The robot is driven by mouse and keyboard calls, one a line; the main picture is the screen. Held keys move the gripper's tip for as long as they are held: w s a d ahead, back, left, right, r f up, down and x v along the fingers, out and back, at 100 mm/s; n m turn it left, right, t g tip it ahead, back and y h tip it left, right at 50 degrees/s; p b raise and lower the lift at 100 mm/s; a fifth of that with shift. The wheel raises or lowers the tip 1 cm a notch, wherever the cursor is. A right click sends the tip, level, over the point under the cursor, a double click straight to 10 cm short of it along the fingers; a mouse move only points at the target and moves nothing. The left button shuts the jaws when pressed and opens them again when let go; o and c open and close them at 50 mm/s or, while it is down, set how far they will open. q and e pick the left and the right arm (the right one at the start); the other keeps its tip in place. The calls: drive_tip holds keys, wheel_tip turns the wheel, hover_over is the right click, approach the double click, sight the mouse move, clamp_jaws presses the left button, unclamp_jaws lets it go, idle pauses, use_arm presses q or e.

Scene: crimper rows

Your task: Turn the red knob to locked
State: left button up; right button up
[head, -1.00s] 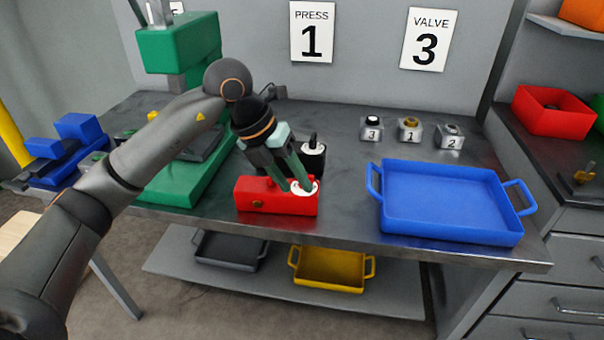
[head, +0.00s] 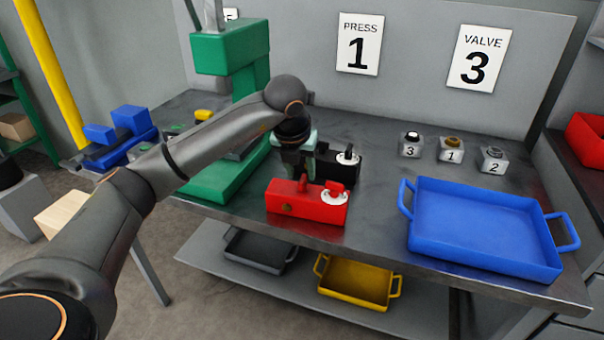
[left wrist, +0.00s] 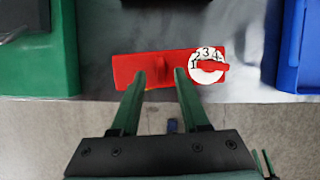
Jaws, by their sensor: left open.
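A red block (head: 290,204) sits near the front edge of the grey bench. A white dial (head: 327,199) with a red knob (left wrist: 212,66) is on its right end. In the left wrist view the knob's bar points roughly right, with dial figures, including a 3, above it. An upright red tab (left wrist: 160,66) stands on the middle of the block. My left gripper (head: 297,168) is open, left of the knob and apart from it. Its fingers appear either side of the tab's near end; contact is unclear. I see no locked mark.
A black block (head: 371,168) with a similar dial stands just behind. A green press (head: 232,55) is left, a blue tray (head: 480,225) right. Several small numbered blocks (head: 451,150) stand at the back right. Bare bench lies between the red block and the tray.

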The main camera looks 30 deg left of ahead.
sight(303, 182)
use_arm(q)
drive_tip(key=shift+x, duration=1.25)
clamp_jaws()
